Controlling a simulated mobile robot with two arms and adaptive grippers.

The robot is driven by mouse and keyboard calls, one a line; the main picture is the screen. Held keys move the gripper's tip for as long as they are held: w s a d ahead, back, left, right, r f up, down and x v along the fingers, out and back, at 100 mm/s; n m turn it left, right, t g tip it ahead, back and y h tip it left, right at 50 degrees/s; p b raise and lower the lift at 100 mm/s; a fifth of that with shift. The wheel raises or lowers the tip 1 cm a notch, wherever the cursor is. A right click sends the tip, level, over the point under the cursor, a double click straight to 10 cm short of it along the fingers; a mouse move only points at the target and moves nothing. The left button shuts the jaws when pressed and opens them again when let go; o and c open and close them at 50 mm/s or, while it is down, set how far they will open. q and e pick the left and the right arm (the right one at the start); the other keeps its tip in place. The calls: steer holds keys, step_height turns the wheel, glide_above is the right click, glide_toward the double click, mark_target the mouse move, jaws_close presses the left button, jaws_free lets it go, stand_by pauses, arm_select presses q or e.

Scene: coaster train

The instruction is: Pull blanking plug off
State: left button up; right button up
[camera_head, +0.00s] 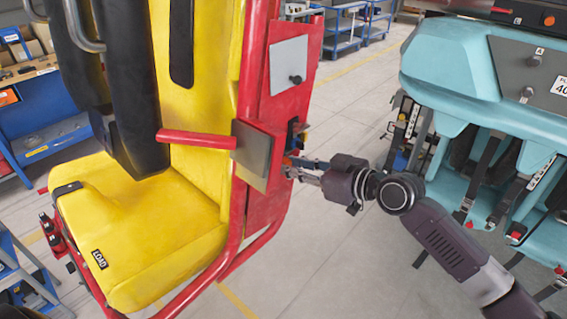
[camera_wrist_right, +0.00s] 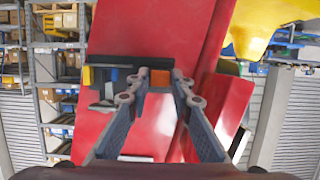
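The red side panel (camera_head: 268,130) of the yellow seat has a small dark recess with blue and orange parts (camera_head: 295,137). In the right wrist view the recess (camera_wrist_right: 95,88) shows as a dark area with a blue piece and grey pieces. An orange block (camera_wrist_right: 159,78), which may be the blanking plug, shows between my right fingertips. My right gripper (camera_wrist_right: 160,80) is open, its fingers pointing at the panel on either side of the block. I cannot tell whether they touch it. The head view shows the same gripper (camera_head: 290,166) at the panel's right edge. My left gripper is not in view.
A grey plate (camera_head: 252,153) and a red bar (camera_head: 196,139) stick out left of the gripper. A teal seat unit (camera_head: 450,70) with hanging straps stands at the right. Floor between the units is clear. Blue shelving (camera_head: 345,35) stands behind.

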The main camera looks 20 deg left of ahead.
jaws_close()
steer(key=shift+d, duration=0.1)
steer(key=shift+s+d, duration=0.3)
steer(key=shift+d, duration=0.5)
steer(key=shift+s+d, duration=0.25)
steer(key=shift+d, duration=0.5)
steer(key=shift+s+d, duration=0.3)
steer(key=shift+d, duration=0.5)
